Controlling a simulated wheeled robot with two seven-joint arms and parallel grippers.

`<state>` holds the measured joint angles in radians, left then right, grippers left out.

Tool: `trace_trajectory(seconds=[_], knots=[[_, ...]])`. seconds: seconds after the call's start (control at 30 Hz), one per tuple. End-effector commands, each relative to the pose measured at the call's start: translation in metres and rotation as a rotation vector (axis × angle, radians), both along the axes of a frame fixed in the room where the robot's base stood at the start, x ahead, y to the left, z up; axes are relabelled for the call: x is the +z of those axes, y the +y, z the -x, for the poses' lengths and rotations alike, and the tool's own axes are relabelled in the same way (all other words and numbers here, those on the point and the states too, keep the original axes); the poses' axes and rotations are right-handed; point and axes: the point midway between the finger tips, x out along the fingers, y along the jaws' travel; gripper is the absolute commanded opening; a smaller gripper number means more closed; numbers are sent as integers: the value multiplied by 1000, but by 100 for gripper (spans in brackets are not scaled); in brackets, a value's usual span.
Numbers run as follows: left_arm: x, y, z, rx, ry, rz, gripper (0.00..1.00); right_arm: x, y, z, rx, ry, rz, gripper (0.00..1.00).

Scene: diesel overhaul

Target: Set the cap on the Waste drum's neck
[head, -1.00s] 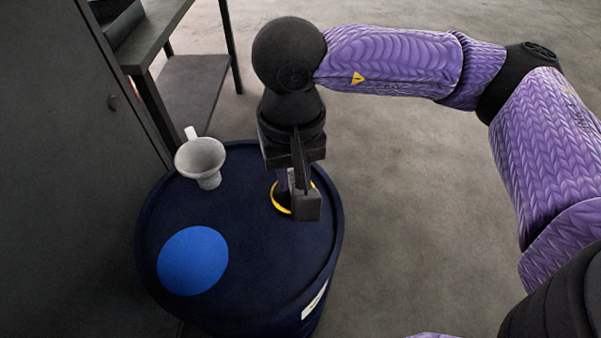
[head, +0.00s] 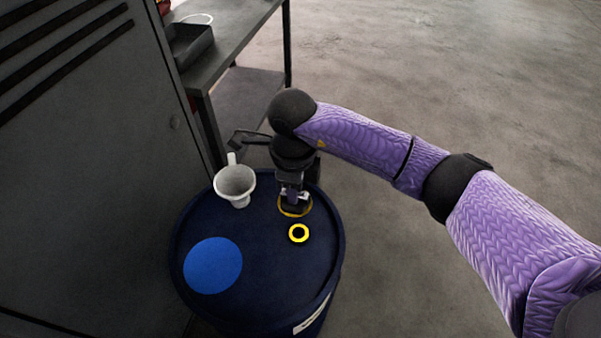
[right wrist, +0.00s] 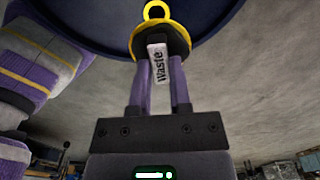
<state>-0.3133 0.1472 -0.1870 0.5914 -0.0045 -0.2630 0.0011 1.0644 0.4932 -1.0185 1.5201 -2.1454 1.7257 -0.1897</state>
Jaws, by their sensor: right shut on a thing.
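The dark blue Waste drum (head: 262,285) stands upright in the head view. Its neck, a small yellow ring with a dark middle (head: 299,233), shows on the right part of the lid. My right gripper (head: 294,200) points down over the lid, just behind the neck in the picture. It is shut on the cap (head: 296,211), a dark disc with a yellow rim. In the right wrist view the cap (right wrist: 176,38) is at the fingertips with a white "Waste" tag (right wrist: 158,64). My left gripper is not in view.
A pale funnel (head: 235,184) stands on the lid at the back left. A flat blue disc (head: 213,265) is on the lid at the front left. A grey cabinet (head: 90,170) and a bench (head: 228,50) stand close on the left. Open floor lies right.

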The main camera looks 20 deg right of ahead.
Motion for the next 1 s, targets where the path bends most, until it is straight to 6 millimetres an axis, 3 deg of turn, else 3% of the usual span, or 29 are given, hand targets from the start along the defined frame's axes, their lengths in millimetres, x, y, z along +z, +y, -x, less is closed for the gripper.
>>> trace_trajectory(seconds=[0.03,0.1,0.3,0.47,0.73,1.0], knots=[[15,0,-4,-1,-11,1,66,4,0,3,-130,2,-3,0],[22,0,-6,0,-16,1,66,-3,-1,5,-303,1,-1,0],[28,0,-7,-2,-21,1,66,-18,-4,10,-549,-1,0,0],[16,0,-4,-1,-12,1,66,-34,-4,10,-565,1,1,0],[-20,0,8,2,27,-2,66,-80,-4,10,-562,4,1,0],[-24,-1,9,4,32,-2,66,-90,-4,9,-561,-2,1,0]])
